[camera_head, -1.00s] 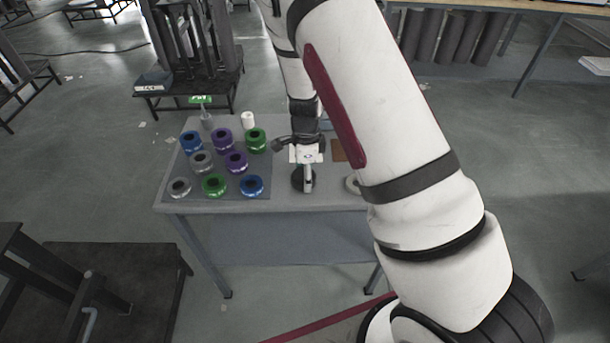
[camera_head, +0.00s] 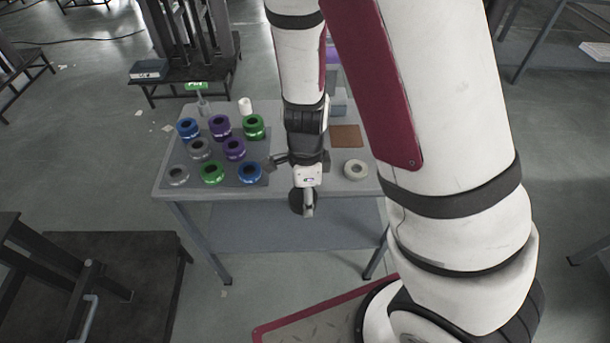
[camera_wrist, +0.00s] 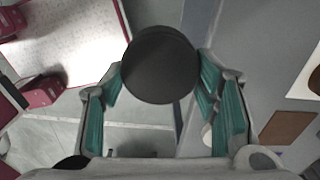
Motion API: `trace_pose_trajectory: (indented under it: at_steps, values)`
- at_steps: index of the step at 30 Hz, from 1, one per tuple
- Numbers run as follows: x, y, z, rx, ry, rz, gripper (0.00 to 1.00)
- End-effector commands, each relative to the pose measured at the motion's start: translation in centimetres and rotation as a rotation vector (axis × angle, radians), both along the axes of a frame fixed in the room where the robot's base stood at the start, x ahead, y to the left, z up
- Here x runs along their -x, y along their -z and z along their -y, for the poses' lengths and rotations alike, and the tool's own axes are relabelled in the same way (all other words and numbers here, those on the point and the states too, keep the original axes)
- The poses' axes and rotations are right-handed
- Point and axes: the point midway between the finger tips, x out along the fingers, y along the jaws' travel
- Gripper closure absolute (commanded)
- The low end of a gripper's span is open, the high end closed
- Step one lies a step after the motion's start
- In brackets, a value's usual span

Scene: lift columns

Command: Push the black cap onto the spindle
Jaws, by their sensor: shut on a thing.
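The black cap (camera_head: 296,201) is a dark round disc at the end of my gripper (camera_head: 309,204), beyond the table's front edge. In the wrist view the cap (camera_wrist: 160,65) shows its flat round face between the two teal-lined fingers of my gripper (camera_wrist: 160,85), which are shut on it. I cannot make out the spindle in either view.
The grey table (camera_head: 225,198) carries several blue, purple, green and grey rings at its left. A white cylinder (camera_head: 245,107), a brown pad (camera_head: 346,134) and a pale ring (camera_head: 355,169) are also on it. A dark platform (camera_head: 110,265) stands at the front left.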

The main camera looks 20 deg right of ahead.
Motion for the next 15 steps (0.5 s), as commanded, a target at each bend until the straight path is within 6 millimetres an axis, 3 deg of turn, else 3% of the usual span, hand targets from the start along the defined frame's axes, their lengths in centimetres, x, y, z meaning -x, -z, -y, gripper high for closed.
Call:
trace_pose_trajectory:
  at_steps: [6,15]
  values:
    - [1.5,-0.4,-0.5,0.0,-0.001,0.001,0.74]
    - [1.7,-1.9,-0.5,0.0,-0.001,0.002,0.74]
